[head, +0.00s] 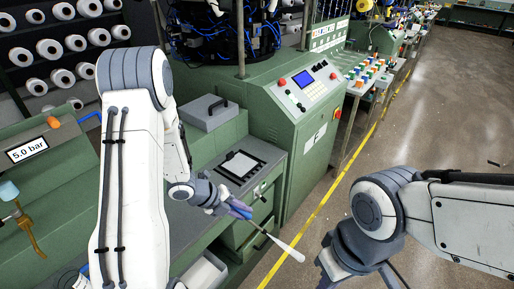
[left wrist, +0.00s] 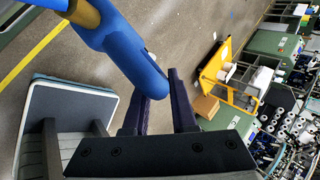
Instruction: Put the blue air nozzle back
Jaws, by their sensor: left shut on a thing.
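My left gripper (head: 238,210) is in front of the grey worktop, over the edge by the green drawers. It is shut on the blue air nozzle, whose blue body (left wrist: 122,55) shows large between the dark fingers (left wrist: 158,98) in the left wrist view. A brass-coloured part sits at its upper end there. In the head view a pale, slim tip (head: 287,248) points down and right from the gripper, over the floor. A brass hook (head: 28,236) with a light-blue top is at the far left. My right arm is at the right; its gripper is not visible.
The green control cabinet (head: 300,145) stands beyond. Floor past the yellow line (head: 325,205) is open.

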